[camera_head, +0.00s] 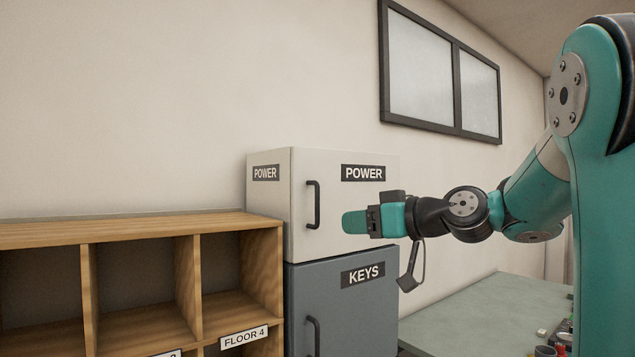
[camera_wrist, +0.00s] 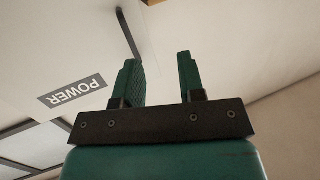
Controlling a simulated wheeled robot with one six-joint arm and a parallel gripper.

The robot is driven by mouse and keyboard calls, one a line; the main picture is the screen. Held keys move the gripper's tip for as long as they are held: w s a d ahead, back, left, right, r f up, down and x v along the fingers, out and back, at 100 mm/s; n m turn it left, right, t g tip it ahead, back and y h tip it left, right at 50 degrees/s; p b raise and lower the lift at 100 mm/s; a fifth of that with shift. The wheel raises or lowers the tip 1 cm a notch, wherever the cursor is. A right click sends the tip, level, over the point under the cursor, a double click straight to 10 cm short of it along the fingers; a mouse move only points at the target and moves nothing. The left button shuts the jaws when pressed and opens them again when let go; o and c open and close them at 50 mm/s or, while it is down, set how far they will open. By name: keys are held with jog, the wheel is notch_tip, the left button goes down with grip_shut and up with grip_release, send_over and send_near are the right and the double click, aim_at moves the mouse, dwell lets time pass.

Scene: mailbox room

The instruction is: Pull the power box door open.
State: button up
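The power box (camera_head: 268,208) is a white cabinet with POWER labels on its side and front. Its door (camera_head: 340,240) looks shut. A dark vertical bar handle (camera_head: 313,205) is at the door's left edge. My gripper (camera_head: 350,222) is in front of the door, to the right of the handle and apart from it in the picture. In the wrist view my gripper (camera_wrist: 157,62) is open, with an empty gap between its two green fingers. The handle (camera_wrist: 128,33) shows past the tip of the left finger, and the POWER label (camera_wrist: 72,92) lies left of the fingers.
A grey KEYS box (camera_head: 340,310) with its own dark handle (camera_head: 313,335) is directly under the power box. Wooden cubbies (camera_head: 140,228) stand to the left. A grey-green table (camera_head: 480,310) with small items is at the lower right. A framed window (camera_head: 440,75) is on the wall.

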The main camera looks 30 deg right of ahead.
jog(key=s+d+r+t+h, duration=0.1)
jog(key=d+r+t, duration=0.1)
jog(key=d+r, duration=0.25)
jog(key=p, duration=0.9)
send_near(318, 194)
jog(key=shift+m+h, duration=0.3)
jog(key=x, duration=0.9)
jog(key=shift+a, duration=0.1)
jog(key=shift+w+a+f, duration=0.1)
jog(key=shift+w+f, duration=0.1)
jog(key=shift+w, duration=0.5)
grip_shut()
